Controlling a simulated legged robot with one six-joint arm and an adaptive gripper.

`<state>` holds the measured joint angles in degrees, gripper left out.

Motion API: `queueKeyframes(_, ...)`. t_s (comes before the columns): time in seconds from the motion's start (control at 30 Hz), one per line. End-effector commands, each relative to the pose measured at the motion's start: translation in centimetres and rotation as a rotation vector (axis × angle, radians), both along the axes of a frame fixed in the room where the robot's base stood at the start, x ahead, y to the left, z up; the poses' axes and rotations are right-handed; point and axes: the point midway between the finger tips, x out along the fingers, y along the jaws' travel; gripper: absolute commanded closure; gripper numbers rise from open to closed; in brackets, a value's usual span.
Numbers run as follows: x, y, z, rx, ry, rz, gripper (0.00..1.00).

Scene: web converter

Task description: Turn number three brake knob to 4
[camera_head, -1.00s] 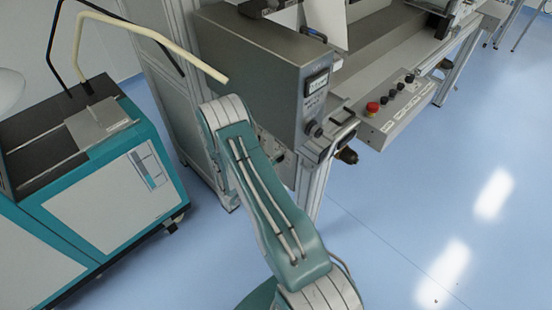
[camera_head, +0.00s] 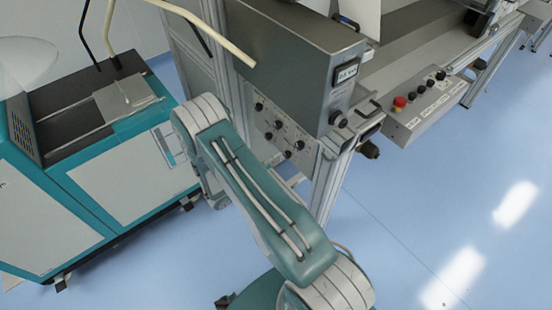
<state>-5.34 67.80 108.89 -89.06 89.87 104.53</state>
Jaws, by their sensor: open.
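A grey panel (camera_head: 262,124) with several small black knobs sits on the side of the machine, under its large grey housing. Knobs on it show at the upper left (camera_head: 259,106), in the middle (camera_head: 279,124) and at the lower right (camera_head: 299,145). Their labels and pointer settings are too small to read, so I cannot tell which is the number three brake knob. My teal and white arm rises in front of the machine and bends just left of the panel. My gripper is not in view; the far part of my arm is mostly hidden behind the upper link.
A teal and white cabinet (camera_head: 125,195) stands at the left. A control box (camera_head: 425,108) with a red button (camera_head: 400,101) juts out at the right. A cream bent rod (camera_head: 215,38) crosses near the housing (camera_head: 290,50). Blue floor (camera_head: 430,210) is clear at the right.

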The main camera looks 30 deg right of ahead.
Motion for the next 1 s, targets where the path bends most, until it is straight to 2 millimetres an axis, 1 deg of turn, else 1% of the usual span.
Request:
queueKeyframes(0.3, 0.01, 0.06, -0.01, -0.001, 0.01, 0.0, 0.19)
queueKeyframes(0.37, 0.0, 0.03, 0.0, -0.003, 0.044, 0.0, 0.19)
queueKeyframes(0.43, -0.01, -0.04, 0.02, -0.01, 0.128, 0.0, 0.19)
queueKeyframes(0.57, -0.04, -0.22, 0.04, -0.03, 0.377, 0.0, 0.19)
queueKeyframes(1.0, -0.14, -0.83, 0.13, -0.103, 1.291, 0.002, 0.19)
